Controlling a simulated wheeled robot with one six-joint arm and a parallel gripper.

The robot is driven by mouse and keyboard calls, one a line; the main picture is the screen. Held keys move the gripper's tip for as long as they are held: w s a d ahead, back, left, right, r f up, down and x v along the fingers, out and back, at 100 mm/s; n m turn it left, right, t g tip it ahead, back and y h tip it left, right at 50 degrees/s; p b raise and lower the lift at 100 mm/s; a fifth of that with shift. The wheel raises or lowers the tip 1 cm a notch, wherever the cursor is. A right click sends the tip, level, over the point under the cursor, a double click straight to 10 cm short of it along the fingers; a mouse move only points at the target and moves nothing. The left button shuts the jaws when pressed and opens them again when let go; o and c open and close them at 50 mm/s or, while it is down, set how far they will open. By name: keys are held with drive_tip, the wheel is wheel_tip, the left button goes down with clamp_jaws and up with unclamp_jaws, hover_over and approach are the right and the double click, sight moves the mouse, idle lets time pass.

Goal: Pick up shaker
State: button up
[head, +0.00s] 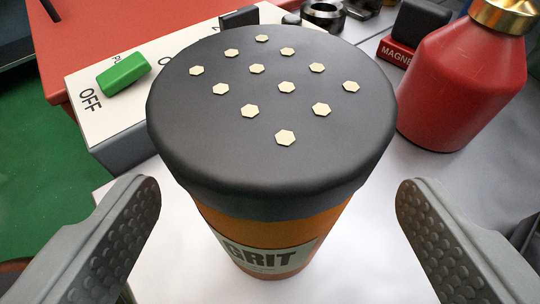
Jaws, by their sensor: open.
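The shaker (285,235) stands upright in the middle of the head view. It has an orange body with a pale label reading GRIT and a wide dark grey lid dotted with several pale hexagons. My gripper (278,222) is open, with one grey, bumpy-padded finger on each side of the shaker. Both fingers look apart from it, with a gap on each side. The lid hides much of the body, and the base is only partly visible.
A red bottle (465,85) with a gold cap stands close at the right. A switch box (125,95) with a green switch and OFF lettering is behind left. A red block marked MAGNE (396,54) and dark metal rings (322,14) are behind. White surface shows in front.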

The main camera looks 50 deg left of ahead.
drive_tip(key=x, duration=0.4)
drive_tip(key=shift+s+a+f, duration=0.1)
drive_tip(key=c, duration=1.2)
drive_tip(key=shift+c, duration=0.2)
